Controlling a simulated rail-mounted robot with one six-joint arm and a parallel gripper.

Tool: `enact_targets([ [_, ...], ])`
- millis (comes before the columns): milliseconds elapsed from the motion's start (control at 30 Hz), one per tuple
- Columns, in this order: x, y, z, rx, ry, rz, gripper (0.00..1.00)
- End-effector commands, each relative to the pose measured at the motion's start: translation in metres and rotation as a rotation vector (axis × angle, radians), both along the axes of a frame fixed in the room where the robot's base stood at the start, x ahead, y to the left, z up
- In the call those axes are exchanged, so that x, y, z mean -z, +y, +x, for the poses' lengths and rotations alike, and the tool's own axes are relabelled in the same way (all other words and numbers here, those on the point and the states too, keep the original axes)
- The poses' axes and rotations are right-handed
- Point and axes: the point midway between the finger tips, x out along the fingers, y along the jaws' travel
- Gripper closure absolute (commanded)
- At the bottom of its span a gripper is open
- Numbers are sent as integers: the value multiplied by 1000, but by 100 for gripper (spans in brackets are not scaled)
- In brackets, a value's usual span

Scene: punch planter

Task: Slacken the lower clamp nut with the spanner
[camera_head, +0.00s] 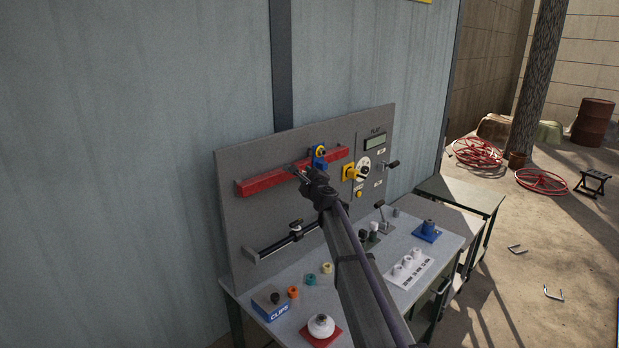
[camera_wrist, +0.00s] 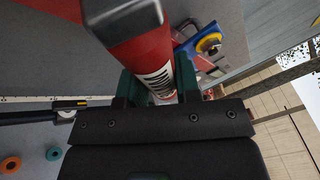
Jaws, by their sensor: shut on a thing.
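My gripper (camera_wrist: 160,90) is shut on a red bar-shaped handle with a grey end and a white printed label, which I take as the spanner (camera_wrist: 152,58). In the head view my gripper (camera_head: 305,178) is in front of the red rail, just below the blue clamp. The spanner's small grey head (camera_head: 294,169) shows there. The lower clamp (camera_head: 296,228) sits on the black rail (camera_head: 268,247), below and left of my gripper. In the wrist view the lower clamp (camera_wrist: 68,113) is at the left, apart from the spanner. Its nut is too small to make out.
The red rail (camera_head: 262,183) carries a blue clamp (camera_head: 319,163) with a yellow part. A yellow knob and dial (camera_head: 363,171) are to its right. The bench below holds a clips box (camera_head: 271,303), coloured rings (camera_head: 293,292), a white round thing (camera_head: 321,324) and a blue block (camera_head: 427,233).

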Motion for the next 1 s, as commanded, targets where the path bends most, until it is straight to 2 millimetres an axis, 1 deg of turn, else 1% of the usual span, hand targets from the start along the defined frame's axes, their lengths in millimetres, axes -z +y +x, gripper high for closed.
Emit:
enact_targets([
  [700, 0, 11, 14, 0, 0, 1, 100],
  [1000, 2, 13, 14, 0, -3, -2, 100],
])
